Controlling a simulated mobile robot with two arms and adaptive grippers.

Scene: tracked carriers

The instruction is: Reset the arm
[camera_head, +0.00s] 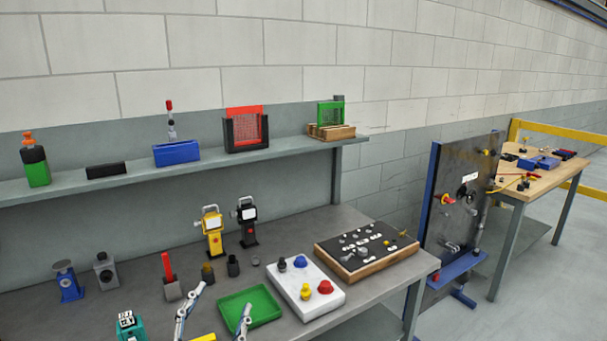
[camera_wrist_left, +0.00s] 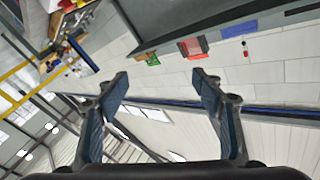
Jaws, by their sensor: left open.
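My left gripper (camera_head: 225,296) comes into the head view at the bottom, with its two fingers spread apart over the grey workbench (camera_head: 330,221). One finger is left of the green tray (camera_head: 262,296) and the other overlaps it in the picture. In the left wrist view my left gripper (camera_wrist_left: 160,76) is open, with nothing between its fingers. That view is tilted and shows the wall, the shelf and the ceiling beyond the fingers. My right gripper does not show in either view.
A white board (camera_head: 330,299) with coloured knobs and a wooden-framed black panel (camera_head: 395,257) lie right of the tray. Yellow and black devices (camera_head: 212,232) stand behind. A teal device (camera_head: 129,325) is at front left. A shelf (camera_head: 215,155) runs along the wall.

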